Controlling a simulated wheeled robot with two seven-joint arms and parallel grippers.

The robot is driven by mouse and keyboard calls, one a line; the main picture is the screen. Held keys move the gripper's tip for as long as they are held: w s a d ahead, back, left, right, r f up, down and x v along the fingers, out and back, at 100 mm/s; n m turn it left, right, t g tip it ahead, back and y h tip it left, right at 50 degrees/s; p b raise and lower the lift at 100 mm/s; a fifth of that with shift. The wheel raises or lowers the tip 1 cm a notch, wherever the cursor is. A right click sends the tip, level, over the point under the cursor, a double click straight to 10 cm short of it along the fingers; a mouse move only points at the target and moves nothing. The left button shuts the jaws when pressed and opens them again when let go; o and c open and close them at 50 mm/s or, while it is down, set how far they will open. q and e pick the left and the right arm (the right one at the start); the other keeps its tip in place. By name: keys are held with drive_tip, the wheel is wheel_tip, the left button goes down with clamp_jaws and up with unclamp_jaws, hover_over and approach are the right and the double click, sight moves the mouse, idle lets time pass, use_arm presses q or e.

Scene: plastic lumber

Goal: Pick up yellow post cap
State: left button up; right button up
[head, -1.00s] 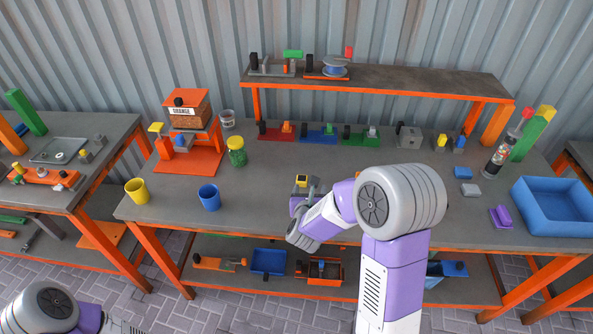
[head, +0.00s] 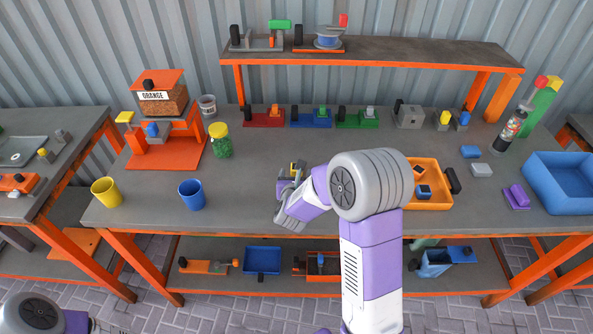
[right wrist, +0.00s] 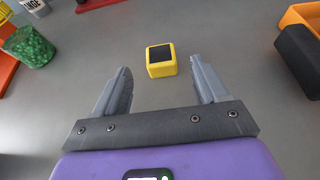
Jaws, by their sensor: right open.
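The yellow post cap (right wrist: 161,68) is a small yellow block with a black recess on top. It sits on the grey bench top, and in the head view (head: 299,167) it shows small and partly covered by my right gripper. My right gripper (right wrist: 160,82) is open and empty. In the right wrist view the cap appears centred between and just beyond its fingertips, with no contact visible. Part of my left arm shows at the bottom left of the head view; its gripper is out of frame.
An orange tray (head: 429,205) with blocks lies right of my right arm. A blue cup (head: 191,196), a yellow cup (head: 107,193) and a green jar (head: 220,145) stand to the left. A blue bin (head: 566,190) is at the right. Bench around the cap is clear.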

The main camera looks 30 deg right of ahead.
drive_tip(key=x, duration=0.4)
drive_tip(key=shift+d, duration=0.1)
drive_tip(key=c, duration=1.1)
